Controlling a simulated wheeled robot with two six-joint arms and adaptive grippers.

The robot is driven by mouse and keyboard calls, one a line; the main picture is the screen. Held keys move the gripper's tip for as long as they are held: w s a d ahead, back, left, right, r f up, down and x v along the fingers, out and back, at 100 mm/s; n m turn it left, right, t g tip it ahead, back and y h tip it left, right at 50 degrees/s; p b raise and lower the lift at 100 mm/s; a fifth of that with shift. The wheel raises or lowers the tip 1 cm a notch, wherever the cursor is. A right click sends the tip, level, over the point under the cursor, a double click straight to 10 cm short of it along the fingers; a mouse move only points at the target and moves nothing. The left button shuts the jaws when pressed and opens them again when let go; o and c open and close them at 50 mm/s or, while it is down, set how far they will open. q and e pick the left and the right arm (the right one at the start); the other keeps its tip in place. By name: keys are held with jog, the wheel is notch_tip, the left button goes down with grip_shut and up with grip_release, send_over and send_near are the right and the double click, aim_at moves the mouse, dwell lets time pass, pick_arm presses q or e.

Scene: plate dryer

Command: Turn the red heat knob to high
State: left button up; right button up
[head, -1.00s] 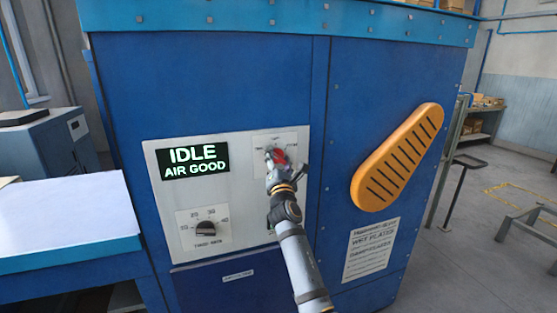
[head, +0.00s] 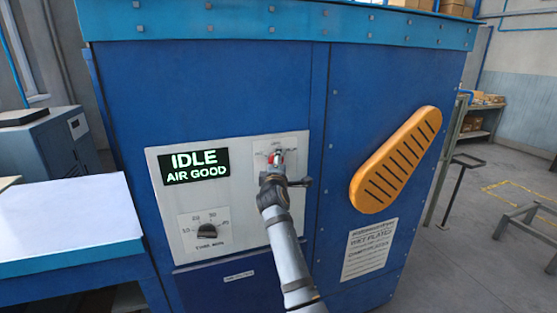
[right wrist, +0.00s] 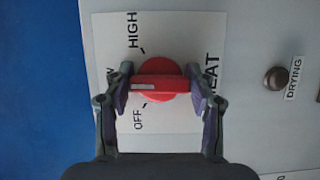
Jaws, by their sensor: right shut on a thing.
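The red heat knob (head: 277,155) is on a small white label at the upper right of the dryer's control panel (head: 228,240). In the right wrist view the knob (right wrist: 160,81) has a raised bar with a white mark on its left end. The mark points left, toward a partly hidden label ending in W, between OFF (right wrist: 139,116) and HIGH (right wrist: 132,31). My right gripper (right wrist: 159,88) is shut on the knob, a finger at each end of the bar. In the head view my right gripper (head: 275,170) covers part of the knob. My left gripper is not in view.
A display (head: 194,166) reads IDLE, AIR GOOD. A black dial (head: 207,230) is below it. A dark round button (right wrist: 276,78) labelled DRYING is beside the heat label. An orange slotted guard (head: 396,160) stands out on the right, and a white-topped table (head: 65,218) is at left.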

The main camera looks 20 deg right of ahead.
jog(key=m+g+y+p, duration=0.1)
jog(key=m+p, duration=0.3)
jog(key=m, duration=0.1)
jog(key=shift+r+g+y+p, duration=0.1)
jog(key=shift+g+y+p, duration=0.25)
jog(key=shift+g+y, duration=0.05)
jog(key=m+y+p, duration=0.1)
jog(key=m+p, duration=0.1)
jog(key=m, duration=0.1)
jog(key=shift+g+y, duration=0.3)
jog(key=shift+g, duration=0.1)
jog(key=shift+m+y+p, duration=0.3)
jog(key=shift+m+p, duration=0.2)
jog(key=shift+p, duration=0.1)
jog(key=shift+f, duration=0.25)
jog(key=o, duration=1.2)
jog(key=shift+s+r, duration=0.1)
